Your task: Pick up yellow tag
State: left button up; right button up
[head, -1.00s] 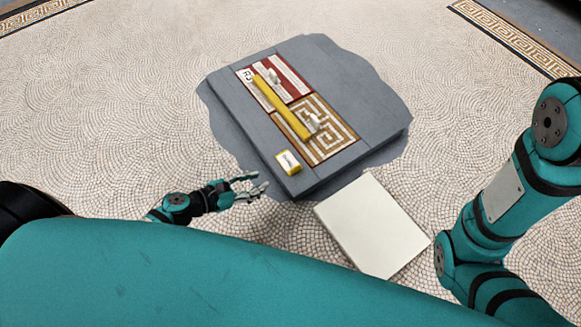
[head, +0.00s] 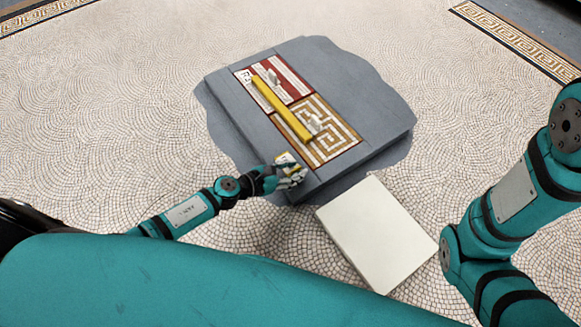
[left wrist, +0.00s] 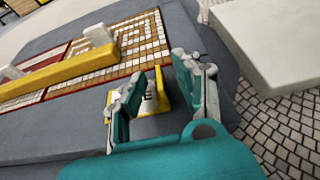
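The yellow tag (head: 283,158) is a small yellow block with a white label on the near corner of the grey slab (head: 236,116). My left gripper (head: 291,175) is right at it and partly covers it in the head view. In the left wrist view the tag (left wrist: 164,92) shows between the spread fingers of my left gripper (left wrist: 158,76); the near finger hides part of it. The fingers are apart, and I cannot tell whether either touches the tag. Only links of my right arm show; its gripper is out of view.
A long yellow bar (head: 283,108) lies across the red and ochre mosaic panels on the slab, with white pieces beside it. It also shows in the left wrist view (left wrist: 70,69). A white block (head: 376,235) stands right of the slab's near corner. Mosaic floor around is clear.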

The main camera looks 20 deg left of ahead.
pick_arm(q)
grip_shut()
jog(key=shift+r, duration=0.1)
dwell(0.3)
